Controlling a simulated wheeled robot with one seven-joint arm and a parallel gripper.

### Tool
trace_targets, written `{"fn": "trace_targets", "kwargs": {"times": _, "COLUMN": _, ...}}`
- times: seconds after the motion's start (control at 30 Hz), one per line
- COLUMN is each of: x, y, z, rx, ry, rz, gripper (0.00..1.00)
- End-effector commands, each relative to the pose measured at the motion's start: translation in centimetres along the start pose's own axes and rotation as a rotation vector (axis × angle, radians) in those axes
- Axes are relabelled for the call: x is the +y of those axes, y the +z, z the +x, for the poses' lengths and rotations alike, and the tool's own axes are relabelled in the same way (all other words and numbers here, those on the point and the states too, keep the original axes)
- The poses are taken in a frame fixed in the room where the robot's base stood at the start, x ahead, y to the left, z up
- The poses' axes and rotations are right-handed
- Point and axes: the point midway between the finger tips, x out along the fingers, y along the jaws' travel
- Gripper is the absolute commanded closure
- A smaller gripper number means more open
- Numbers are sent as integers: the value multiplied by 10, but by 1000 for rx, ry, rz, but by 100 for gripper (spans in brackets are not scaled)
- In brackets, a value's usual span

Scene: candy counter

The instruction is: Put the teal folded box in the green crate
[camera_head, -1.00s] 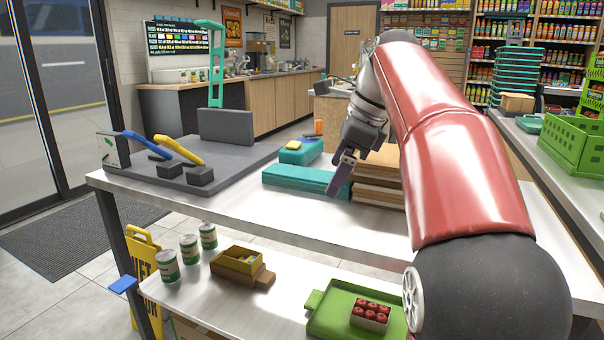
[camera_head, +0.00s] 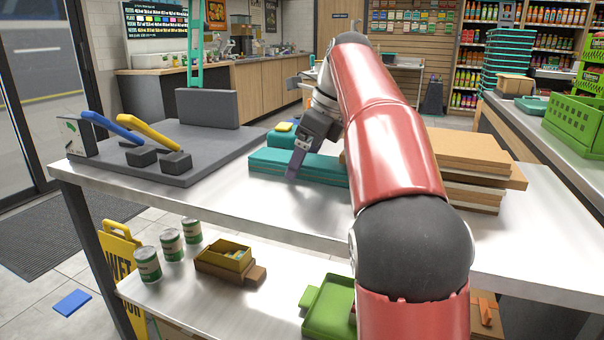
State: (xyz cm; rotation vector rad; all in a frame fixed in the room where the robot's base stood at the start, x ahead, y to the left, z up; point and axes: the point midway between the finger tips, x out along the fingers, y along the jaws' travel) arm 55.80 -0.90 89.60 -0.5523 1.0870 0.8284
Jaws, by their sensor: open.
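Teal folded boxes (camera_head: 325,170) lie flat in a low stack on the upper metal counter (camera_head: 265,210), near its middle. My gripper (camera_head: 292,172) points down in front of the stack, its fingers overlapping the stack in the picture. It is open, and nothing shows between its fingers. I cannot tell whether the fingers touch the stack. The green crate (camera_head: 578,122) stands on the side counter at the far right, with holes in its walls; its inside is mostly hidden.
Brown cardboard sheets (camera_head: 470,150) are stacked right of the teal ones, partly behind my arm. A grey device with blue and yellow handles (camera_head: 150,130) fills the counter's left. A teal block (camera_head: 282,138) with a yellow item stands behind the stack. More green crates (camera_head: 590,80) are stacked behind.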

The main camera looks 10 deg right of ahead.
Motion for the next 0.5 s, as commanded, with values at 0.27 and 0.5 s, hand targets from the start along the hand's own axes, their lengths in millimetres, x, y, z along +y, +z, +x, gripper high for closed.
{"fn": "trace_targets", "kwargs": {"times": 0.27, "x": 0, "y": 0, "z": 1, "rx": 0, "ry": -2, "rz": 0, "gripper": 19}}
{"fn": "trace_targets", "kwargs": {"times": 0.5, "x": 0, "y": 0, "z": 1, "rx": 0, "ry": -2, "rz": 0, "gripper": 50}}
